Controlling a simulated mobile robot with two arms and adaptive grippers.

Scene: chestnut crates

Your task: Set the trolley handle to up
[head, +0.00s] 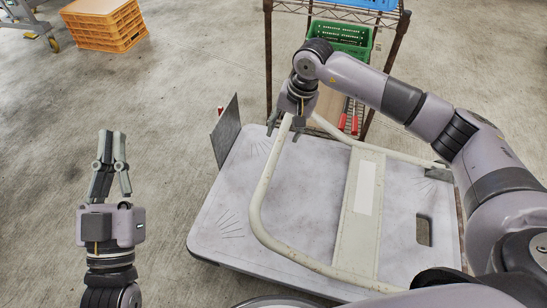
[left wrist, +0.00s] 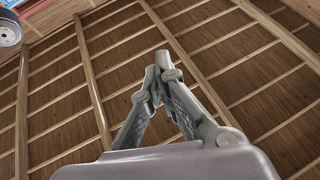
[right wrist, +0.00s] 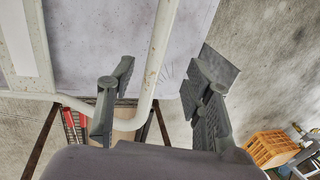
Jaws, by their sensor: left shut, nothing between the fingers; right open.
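The trolley (head: 225,225) has a flat grey deck on the floor. Its cream tubular handle (head: 258,205) lies folded down over the deck, with a cross panel (head: 360,215) between its side tubes and a hinge bracket (head: 438,173) at the right. My right gripper (head: 284,127) is at the handle's far left corner. In the right wrist view the open fingers (right wrist: 162,85) stand on either side of the handle tube (right wrist: 155,65), with gaps visible. My left gripper (head: 113,135) is shut and empty, left of the trolley and apart from it; its closed fingertips (left wrist: 163,62) face the wooden ceiling in the left wrist view.
A wire rack (head: 268,50) stands behind the trolley, with a green crate (head: 340,38) and red-handled tools (head: 350,122). A dark upright plate (head: 226,130) is at the deck's far left. Orange crates (head: 105,28) stand at the back left. The left floor is clear.

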